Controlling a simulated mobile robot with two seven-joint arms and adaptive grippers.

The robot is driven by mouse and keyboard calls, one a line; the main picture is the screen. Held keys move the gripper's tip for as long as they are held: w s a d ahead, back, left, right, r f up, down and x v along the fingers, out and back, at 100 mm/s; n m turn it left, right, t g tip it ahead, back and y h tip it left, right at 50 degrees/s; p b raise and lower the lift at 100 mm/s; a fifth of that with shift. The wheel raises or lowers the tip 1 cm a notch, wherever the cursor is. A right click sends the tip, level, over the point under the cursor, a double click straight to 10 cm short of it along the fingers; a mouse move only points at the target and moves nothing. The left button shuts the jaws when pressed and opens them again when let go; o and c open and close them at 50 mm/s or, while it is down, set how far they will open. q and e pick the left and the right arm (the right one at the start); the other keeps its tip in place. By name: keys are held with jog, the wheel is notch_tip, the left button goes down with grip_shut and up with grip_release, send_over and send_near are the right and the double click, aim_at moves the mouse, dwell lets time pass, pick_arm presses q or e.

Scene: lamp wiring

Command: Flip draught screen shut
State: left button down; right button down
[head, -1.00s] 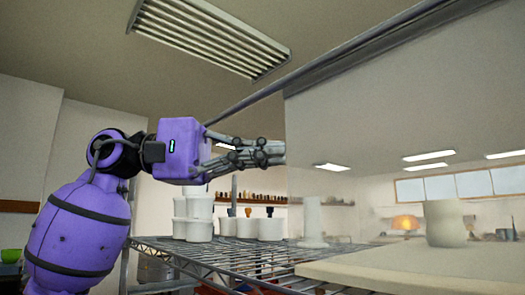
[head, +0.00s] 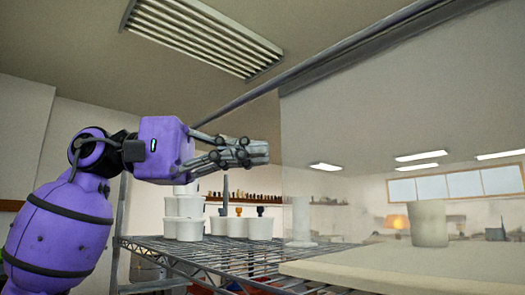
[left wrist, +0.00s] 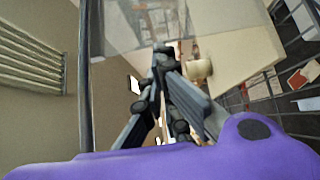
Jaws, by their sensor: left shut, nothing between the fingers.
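The draught screen (head: 345,125) is a large, clear, slightly hazy panel hanging below a dark rail at the right of the head view. It also shows as a see-through sheet at the top of the left wrist view (left wrist: 135,25). My left gripper (head: 267,152) is shut and empty, pointing right, just left of the screen's left edge in the picture. Its grey fingers also show in the left wrist view (left wrist: 163,58). I cannot tell how far it is from the screen in depth. My right gripper is not in view.
A wire rack (head: 215,258) stands below my left arm, with several white tubs (head: 184,226) on it. A pale worktop (head: 400,266) lies at the lower right, with a pale cylinder (head: 428,224) seen through the screen. A slatted ceiling vent (head: 205,38) is above.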

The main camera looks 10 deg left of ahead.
pick_arm(q)
jog(key=s+a, duration=0.2)
jog(key=a, duration=0.8)
jog(key=shift+a, duration=0.1)
